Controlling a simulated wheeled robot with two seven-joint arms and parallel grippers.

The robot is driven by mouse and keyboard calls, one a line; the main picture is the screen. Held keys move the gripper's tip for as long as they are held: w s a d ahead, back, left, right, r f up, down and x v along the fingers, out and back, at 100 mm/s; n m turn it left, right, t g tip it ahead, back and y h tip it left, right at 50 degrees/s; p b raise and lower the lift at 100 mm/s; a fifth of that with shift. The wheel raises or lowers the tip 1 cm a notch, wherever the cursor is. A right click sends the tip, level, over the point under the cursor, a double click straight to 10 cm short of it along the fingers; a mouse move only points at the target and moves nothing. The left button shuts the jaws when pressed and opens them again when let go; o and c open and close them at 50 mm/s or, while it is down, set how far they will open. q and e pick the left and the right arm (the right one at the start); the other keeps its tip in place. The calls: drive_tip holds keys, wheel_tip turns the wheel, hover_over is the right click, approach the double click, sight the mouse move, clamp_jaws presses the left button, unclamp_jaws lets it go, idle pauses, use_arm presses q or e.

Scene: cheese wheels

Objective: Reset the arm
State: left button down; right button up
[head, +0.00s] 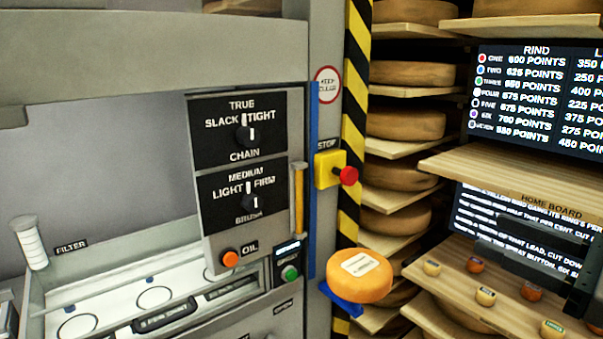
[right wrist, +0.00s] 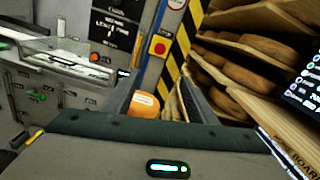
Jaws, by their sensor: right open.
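My right gripper (head: 488,233) reaches in from the right edge in the head view, in front of the wooden shelves and the lower text board. Its two dark fingers point left and stand apart, with nothing seen between them in the head view. In the right wrist view the open fingers (right wrist: 158,98) point away from the camera. An orange cheese wheel (head: 362,285) with a pale label rests on a blue support, left of the gripper and apart from it. The same wheel shows beyond the fingers in the right wrist view (right wrist: 145,106). My left gripper is not in view.
A grey machine with a knob panel (head: 241,180) and a white tray (head: 150,285) fills the left. A red stop button (head: 348,176) juts out beside a striped post (head: 352,120). Shelves of cheese wheels (head: 405,124) stand behind.

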drive_tip(key=w+d+f+m+t, duration=0.2)
drive_tip(key=w+f+m, duration=0.3)
drive_tip(key=f+m, duration=0.55)
drive_tip(key=w+d+f+m+t, duration=0.1)
drive_tip(key=w+f+m, duration=0.55)
drive_tip(key=f, duration=0.65)
wheel_tip(320, 180, down, 26)
drive_tip(key=s+d+m+h, duration=0.15)
drive_tip(key=m+h, duration=0.55)
drive_tip(key=m, duration=0.7)
drive_tip(key=s+a+f+m+g+h, duration=0.1)
drive_tip(key=s+a+f+m+g, duration=0.15)
drive_tip(key=s+f, duration=0.45)
drive_tip(key=s+a+f+m+g+h, duration=0.1)
drive_tip(key=s+a+f+m, duration=0.15)
drive_tip(key=f, duration=0.85)
drive_tip(key=s+a+f+m+g+h, duration=0.1)
drive_tip(key=s+f+m+g, duration=0.15)
drive_tip(key=s+f, duration=0.5)
drive_tip(key=s+a+f+m+g, duration=0.2)
drive_tip(key=s+a+f, duration=0.3)
drive_tip(key=s+f, duration=0.3)
drive_tip(key=s+a+f+m+g, duration=0.2)
drive_tip(key=s+a+f, duration=0.3)
drive_tip(key=s+f, duration=0.3)
drive_tip(key=s+g, duration=0.1)
drive_tip(key=s, duration=0.3)
drive_tip(key=shift+s+a+f+m+y, duration=0.3)
drive_tip(key=shift+f+m, duration=0.05)
drive_tip(key=shift+f, duration=0.05)
